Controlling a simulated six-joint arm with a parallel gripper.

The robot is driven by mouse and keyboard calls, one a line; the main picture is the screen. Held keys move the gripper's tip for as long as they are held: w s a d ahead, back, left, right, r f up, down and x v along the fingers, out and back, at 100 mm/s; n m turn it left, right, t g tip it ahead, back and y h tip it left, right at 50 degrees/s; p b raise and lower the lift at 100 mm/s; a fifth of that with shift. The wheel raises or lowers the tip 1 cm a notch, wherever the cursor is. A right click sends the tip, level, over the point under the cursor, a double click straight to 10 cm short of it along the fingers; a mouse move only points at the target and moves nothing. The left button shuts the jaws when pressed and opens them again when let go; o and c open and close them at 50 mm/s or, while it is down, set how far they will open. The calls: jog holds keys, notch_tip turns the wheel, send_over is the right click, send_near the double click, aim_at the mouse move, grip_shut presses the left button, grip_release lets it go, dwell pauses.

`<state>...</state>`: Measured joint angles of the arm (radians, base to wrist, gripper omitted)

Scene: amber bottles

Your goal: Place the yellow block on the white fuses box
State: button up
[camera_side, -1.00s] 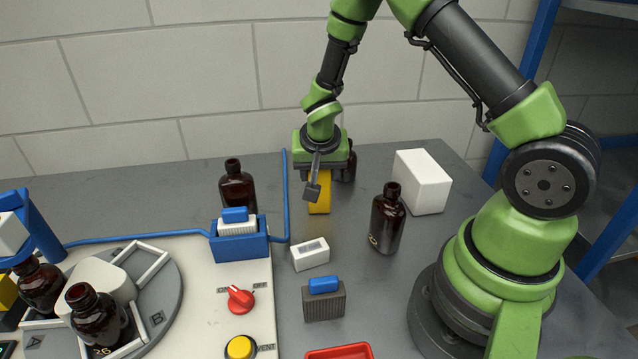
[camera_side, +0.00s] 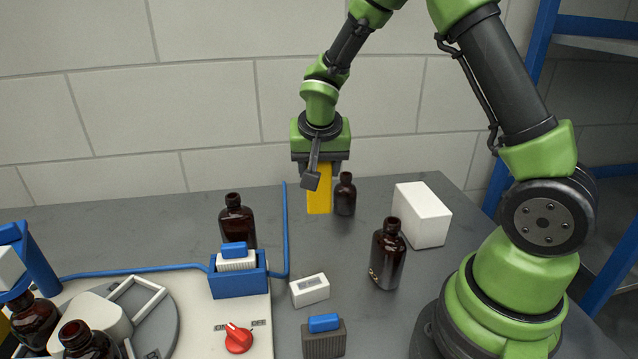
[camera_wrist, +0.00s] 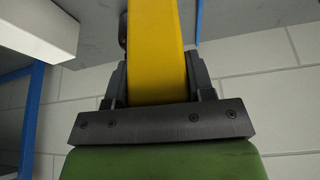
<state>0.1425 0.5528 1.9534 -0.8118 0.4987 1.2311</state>
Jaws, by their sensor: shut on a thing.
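My gripper (camera_side: 320,166) is shut on the upright yellow block (camera_side: 320,200). The block hangs below the jaws, at the back of the table, and looks raised off the top. In the wrist view the yellow block (camera_wrist: 157,50) sits between both fingers (camera_wrist: 160,80). A larger plain white box (camera_side: 421,216) stands to the right and also shows in the wrist view (camera_wrist: 40,25). I cannot read "fuses" on either box.
A small amber bottle (camera_side: 345,196) stands close to the right of the block. Larger amber bottles stand at left (camera_side: 237,225) and right (camera_side: 388,255). A blue holder (camera_side: 240,282), a blue cable (camera_side: 286,230) and a blue-topped grey block (camera_side: 324,342) are near the small box.

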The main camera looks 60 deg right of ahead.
jog(key=shift+s+d+r, duration=0.1)
jog(key=shift+d+r, duration=0.1)
jog(key=shift+r, duration=0.25)
jog(key=shift+s+d+r, duration=0.1)
jog(key=shift+d+r, duration=0.05)
jog(key=shift+r, duration=0.3)
jog(key=s+d+r+m+g, duration=0.3)
jog(key=s+d+r+m, duration=0.1)
jog(key=s+d+m, duration=0.35)
jog(key=s+d+r+m+g, duration=0.3)
jog(key=s+d+r+m, duration=0.1)
jog(key=s+d+m, duration=0.4)
jog(key=shift+m, duration=0.55)
jog(key=shift+w+a+f, duration=0.1)
jog(key=shift+a+f, duration=0.1)
jog(key=shift+f, duration=2.2)
jog(key=shift+w+a+f, duration=0.1)
jog(key=shift+a+f, duration=0.05)
jog(key=shift+f, duration=2.2)
jog(key=shift+f, duration=0.15)
jog(key=o, duration=1)
